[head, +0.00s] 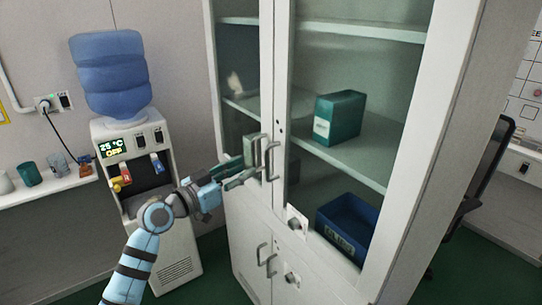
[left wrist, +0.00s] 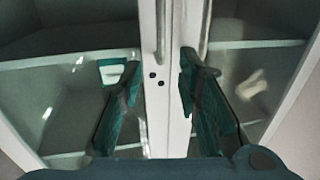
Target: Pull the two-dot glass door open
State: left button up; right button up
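The white cabinet's right glass door (head: 345,120) has two small dark dots on its inner frame, also clear in the left wrist view (left wrist: 157,79). Its bar handle (head: 271,160) stands beside the left door's handle (head: 253,150). Both doors look shut. My left gripper (head: 250,167) is open just in front of the handles. In the left wrist view, the dotted door's handle (left wrist: 160,30) lines up between the spread fingertips (left wrist: 159,62). The other handle (left wrist: 205,28) is by the right finger. I cannot tell whether a finger touches it. My right gripper is not in view.
A water dispenser (head: 172,240) with a blue bottle (head: 108,75) stands left of the cabinet, close to my left arm. Behind the glass are a teal binder (head: 338,118) and a blue bin (head: 346,225). A dark chair (head: 490,165) is at the right.

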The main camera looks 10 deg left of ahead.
pick_arm(q)
jog(key=x, duration=0.9)
jog(key=shift+w+d+f, duration=0.1)
jog(key=shift+w+f, duration=0.2)
jog(key=shift+w, duration=0.05)
jog(key=shift+w+d, duration=0.15)
jog(key=shift+r, duration=0.2)
jog(key=shift+f, duration=0.1)
grip_shut()
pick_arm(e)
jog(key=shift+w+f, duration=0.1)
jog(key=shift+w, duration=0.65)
